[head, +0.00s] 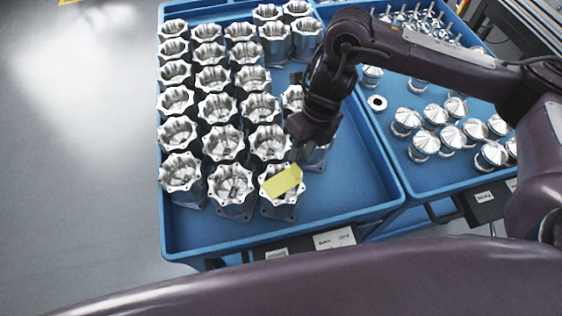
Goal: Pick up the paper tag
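The paper tag (281,182) is a small yellow rectangle. It lies over the open top of a silver machined housing (283,211) in the front row of the left blue tray. My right gripper (299,150) reaches in from the right and points down just above and behind the tag. Its fingertips are small and dark here, so I cannot tell whether they are open or shut or whether they touch the tag. My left gripper is not in view.
The left blue tray (370,211) holds rows of silver housings, with bare floor at its front right. A second blue tray (395,172) on the right holds shiny round-topped parts (424,141) and a small ring (377,103). Grey floor (70,150) is clear on the left.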

